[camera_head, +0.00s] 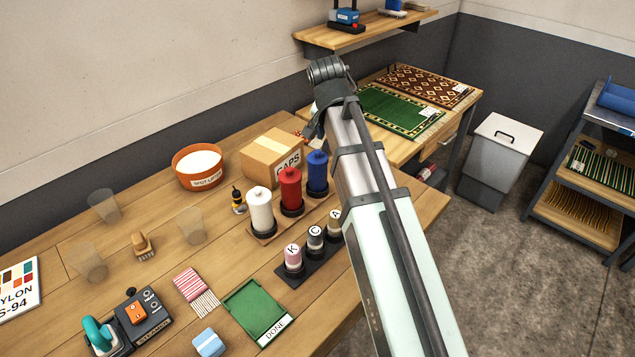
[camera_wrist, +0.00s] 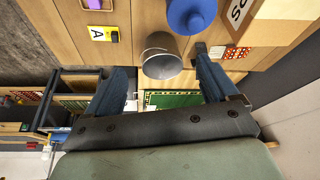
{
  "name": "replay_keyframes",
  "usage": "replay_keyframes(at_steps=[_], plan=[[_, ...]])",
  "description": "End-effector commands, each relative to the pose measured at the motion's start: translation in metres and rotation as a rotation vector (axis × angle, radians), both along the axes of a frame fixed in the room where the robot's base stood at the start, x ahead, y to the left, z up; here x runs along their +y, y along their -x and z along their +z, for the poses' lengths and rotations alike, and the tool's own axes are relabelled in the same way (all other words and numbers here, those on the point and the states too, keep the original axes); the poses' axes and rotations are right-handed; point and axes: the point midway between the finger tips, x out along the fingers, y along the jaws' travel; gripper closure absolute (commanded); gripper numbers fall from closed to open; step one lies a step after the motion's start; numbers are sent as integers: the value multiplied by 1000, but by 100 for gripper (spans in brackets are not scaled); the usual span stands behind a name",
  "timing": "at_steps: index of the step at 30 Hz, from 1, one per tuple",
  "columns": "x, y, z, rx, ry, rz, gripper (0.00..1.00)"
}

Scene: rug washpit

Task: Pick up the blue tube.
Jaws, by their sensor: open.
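The blue tube (camera_head: 317,172) stands upright in a dark round base on the wooden table, right of a red tube (camera_head: 290,188) and a white tube (camera_head: 260,208). In the wrist view the blue tube (camera_wrist: 192,14) is seen from above at the top, beyond the fingertips. My gripper (camera_wrist: 162,60) is open, with nothing between its fingers touching them. A grey metal bucket (camera_wrist: 162,66) shows between the fingertips, below the blue tube. In the head view my arm reaches over the table's right side, and the fingers are mostly hidden.
A cardboard CAPS box (camera_head: 272,158) stands close behind the tubes. A black rack (camera_head: 312,251) with several small lettered bottles is in front. An orange bowl (camera_head: 199,168) is to the left. A second table (camera_head: 464,104) with rugs lies behind my arm.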

Motion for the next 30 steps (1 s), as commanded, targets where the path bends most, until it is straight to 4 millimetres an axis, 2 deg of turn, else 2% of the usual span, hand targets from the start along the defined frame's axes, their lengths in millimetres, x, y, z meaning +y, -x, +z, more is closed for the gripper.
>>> replay_keyframes(at_steps=[1,3,9,14,30], plan=[[17,8,8,-5,1,33,13],[35,17,16,-7,5,66,13],[63,32,29,-12,11,125,13],[67,33,24,-10,12,135,13],[57,8,-40,-11,12,133,13]])
